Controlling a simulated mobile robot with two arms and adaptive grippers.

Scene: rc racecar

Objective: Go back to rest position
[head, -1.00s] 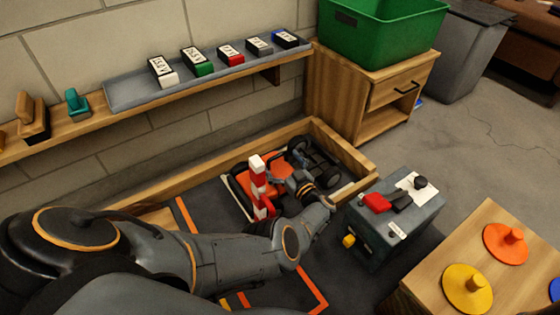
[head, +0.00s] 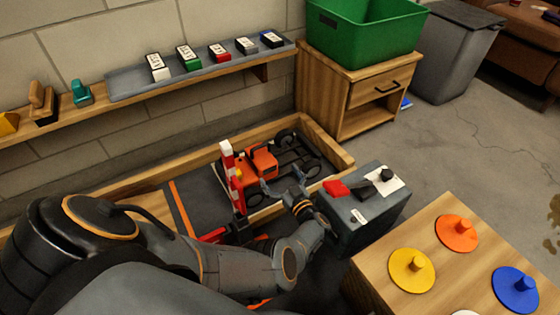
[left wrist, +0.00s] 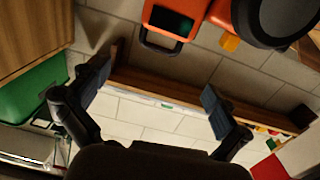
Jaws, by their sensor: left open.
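My left gripper (head: 285,188) is open and empty. In the head view it is in front of the orange and black RC car (head: 262,162), with its fingers pointing up and toward the back. In the left wrist view the two fingers (left wrist: 150,92) stand wide apart, with nothing between them. An orange part with a black loop (left wrist: 170,22) shows beyond them at the top of that view. My right gripper is not in view.
A red and white post (head: 227,160) stands beside the car inside a wooden frame. A dark grey box (head: 355,228) is close to my left wrist. A wooden table (head: 390,308) with coloured knobbed discs is at lower right. A shelf (head: 120,112) runs along the wall.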

